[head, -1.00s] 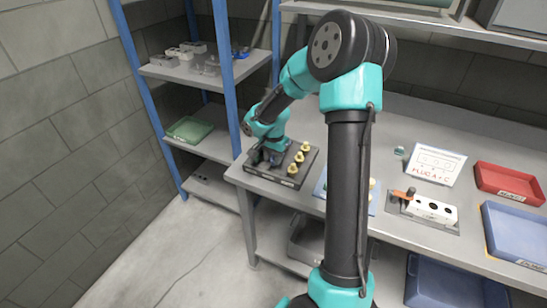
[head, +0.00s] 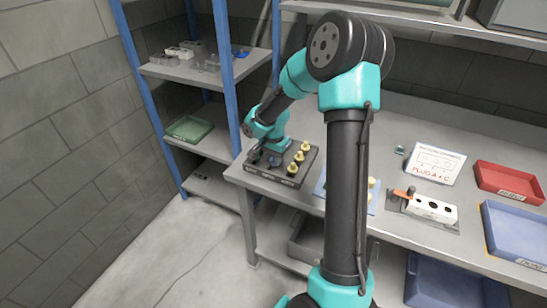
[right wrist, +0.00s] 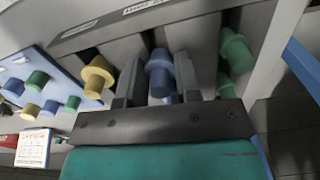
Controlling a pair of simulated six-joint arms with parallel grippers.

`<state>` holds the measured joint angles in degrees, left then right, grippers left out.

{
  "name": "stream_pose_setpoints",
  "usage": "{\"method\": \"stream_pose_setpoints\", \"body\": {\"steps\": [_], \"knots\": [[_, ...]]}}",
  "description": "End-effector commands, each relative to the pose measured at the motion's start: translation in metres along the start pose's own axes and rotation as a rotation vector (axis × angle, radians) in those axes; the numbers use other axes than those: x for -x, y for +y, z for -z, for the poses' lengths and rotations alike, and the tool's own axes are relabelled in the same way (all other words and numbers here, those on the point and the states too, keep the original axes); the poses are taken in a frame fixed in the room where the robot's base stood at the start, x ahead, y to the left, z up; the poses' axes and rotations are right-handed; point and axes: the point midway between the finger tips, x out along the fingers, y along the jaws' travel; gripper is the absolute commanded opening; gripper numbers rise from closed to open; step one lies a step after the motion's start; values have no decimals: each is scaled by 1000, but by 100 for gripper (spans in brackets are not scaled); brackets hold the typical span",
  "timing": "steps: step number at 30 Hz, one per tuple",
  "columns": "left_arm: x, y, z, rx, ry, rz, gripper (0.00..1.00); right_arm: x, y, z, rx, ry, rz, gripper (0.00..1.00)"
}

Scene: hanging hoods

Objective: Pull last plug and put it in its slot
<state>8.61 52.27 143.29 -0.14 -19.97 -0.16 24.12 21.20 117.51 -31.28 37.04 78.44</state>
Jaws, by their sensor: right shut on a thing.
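A dark tray (head: 297,177) with a column of yellow plugs (head: 299,157) lies at the left end of the bench. My right gripper (head: 262,156) is down at the tray's left part, left of the yellow plugs; its fingers are small and dark there. In the right wrist view, my right gripper (right wrist: 160,88) is shut with a blue plug (right wrist: 159,70) between its fingers. A yellow plug (right wrist: 98,74) is left of it and a green plug (right wrist: 236,52) right of it. I cannot tell whether the blue plug is clear of its hole. My left gripper is out of view.
A card reading "PLUG A + C" (head: 436,163) stands behind a white block with holes (head: 435,209). Red (head: 508,184) and blue (head: 515,230) trays are at the right. A blue board with plugs (right wrist: 40,85) is partly hidden by my arm in the head view.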

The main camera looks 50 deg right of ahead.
Motion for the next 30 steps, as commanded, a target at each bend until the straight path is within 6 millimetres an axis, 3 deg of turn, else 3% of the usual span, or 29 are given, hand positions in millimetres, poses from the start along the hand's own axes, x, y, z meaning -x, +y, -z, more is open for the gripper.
{"method": "stream_pose_setpoints", "body": {"steps": [30], "knots": [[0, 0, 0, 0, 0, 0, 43, -12, 0, 0, 0, 0, 0, 9]]}}
